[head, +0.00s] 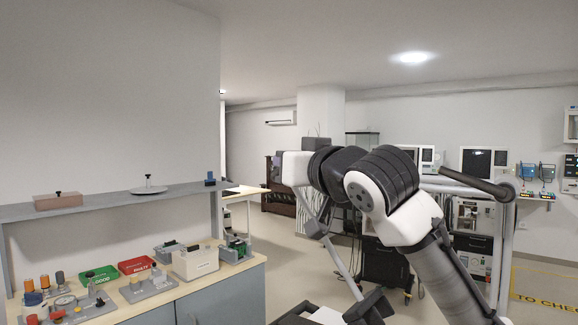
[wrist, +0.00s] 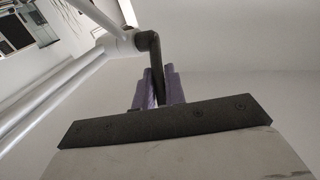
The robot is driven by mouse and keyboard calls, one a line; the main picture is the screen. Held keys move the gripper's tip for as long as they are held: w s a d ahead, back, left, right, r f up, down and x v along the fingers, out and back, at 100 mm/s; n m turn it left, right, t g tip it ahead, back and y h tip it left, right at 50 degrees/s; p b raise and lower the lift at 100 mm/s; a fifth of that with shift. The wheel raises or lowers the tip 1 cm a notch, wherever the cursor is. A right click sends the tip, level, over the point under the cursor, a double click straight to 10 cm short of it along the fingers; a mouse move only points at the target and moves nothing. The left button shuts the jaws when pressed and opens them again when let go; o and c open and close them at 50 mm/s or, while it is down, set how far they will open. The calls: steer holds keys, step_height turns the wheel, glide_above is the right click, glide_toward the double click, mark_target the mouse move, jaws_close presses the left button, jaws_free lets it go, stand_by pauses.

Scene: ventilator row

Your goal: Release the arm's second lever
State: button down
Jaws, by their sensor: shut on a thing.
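A black bent lever (wrist: 150,46) shows in the wrist view. It comes out of a rounded white joint (wrist: 121,43) where white tubes (wrist: 62,93) meet, and bends down between my fingers. My gripper (wrist: 156,84) is shut on the lever's lower part, with one purple-grey finger on each side. The lever's end is hidden behind my dark gripper plate. In the head view a slim jointed arm (head: 316,228) stands behind my own arm. My fingers and the held lever cannot be made out there. I cannot tell from the pictures which lever in order this is.
A workbench (head: 243,262) with a green tray (head: 98,276), a red tray (head: 136,265) and small fixtures stands at left, under a grey shelf (head: 110,205). Equipment carts (head: 473,220) stand behind my arm at right. Open floor (head: 290,270) lies between bench and carts.

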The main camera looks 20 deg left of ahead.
steer(key=shift+d+f+t+y+b, duration=0.1)
steer(key=shift+f+t+y+b, duration=0.5)
steer(key=shift+b, duration=0.55)
steer(key=shift+s+d+m+y+b, duration=0.15)
steer(key=shift+m+y+b, duration=0.3)
steer(key=shift+b, duration=0.4)
steer(key=c, duration=1.5)
jaws_free()
steer(key=shift+o, duration=0.2)
steer(key=b+v, duration=0.4)
steer(key=v, duration=0.9)
steer(key=shift+s+d+f, duration=0.2)
steer(key=shift+s+d, duration=0.05)
steer(key=shift+s, duration=0.1)
